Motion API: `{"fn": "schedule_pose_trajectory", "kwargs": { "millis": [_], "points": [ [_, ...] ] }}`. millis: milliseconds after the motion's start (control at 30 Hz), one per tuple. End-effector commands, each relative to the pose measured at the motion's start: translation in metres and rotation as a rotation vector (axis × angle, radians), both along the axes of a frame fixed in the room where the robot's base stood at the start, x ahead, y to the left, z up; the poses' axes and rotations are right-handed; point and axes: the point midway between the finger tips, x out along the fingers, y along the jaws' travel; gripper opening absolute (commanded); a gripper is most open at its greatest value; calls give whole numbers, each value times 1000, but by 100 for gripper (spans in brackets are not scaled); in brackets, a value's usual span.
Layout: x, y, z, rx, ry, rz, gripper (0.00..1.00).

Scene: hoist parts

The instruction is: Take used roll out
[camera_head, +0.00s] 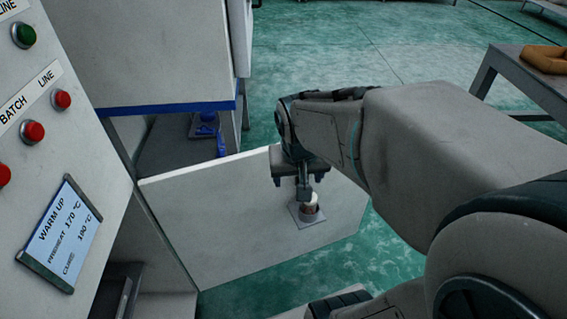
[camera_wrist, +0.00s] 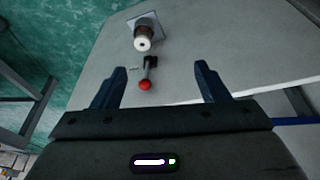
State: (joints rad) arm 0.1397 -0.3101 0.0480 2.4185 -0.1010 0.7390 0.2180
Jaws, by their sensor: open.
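A small roll (camera_head: 310,204) sits on a square plate fixed to the white panel that stands out from the machine. In the wrist view the roll (camera_wrist: 144,40) shows a pale round end with a dark centre and a brownish body. A short lever with a red ball knob (camera_wrist: 146,85) is beside it, nearer to my gripper. My gripper (camera_wrist: 160,67) is open, with nothing held between its fingers. The red knob appears between the fingers, and the roll lies beyond the fingertips. In the head view my gripper (camera_head: 304,188) partly covers the roll and hides the lever.
The white panel (camera_head: 230,215) reaches out from the machine's open cabinet. A control face with buttons and a screen (camera_head: 62,235) stands at the left. Blue parts (camera_head: 206,130) lie inside the cabinet. A grey table (camera_head: 530,75) carries an orange-brown object (camera_head: 545,58) at the right.

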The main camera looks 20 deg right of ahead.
Motion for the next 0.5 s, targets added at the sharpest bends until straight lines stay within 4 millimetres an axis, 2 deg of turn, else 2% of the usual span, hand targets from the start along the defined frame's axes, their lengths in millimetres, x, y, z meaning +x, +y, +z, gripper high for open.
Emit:
{"fn": "schedule_pose_trajectory", "kwargs": {
  "millis": [33, 200, 333, 500],
  "points": [
    [11, -10, -36, -4, -4, -42, 68],
    [44, -39, -93, -10, -42, -166, 68],
    [64, -56, -128, -8, -67, -235, 68],
    [79, -69, -151, -3, -90, -285, 68]
  ]
}}
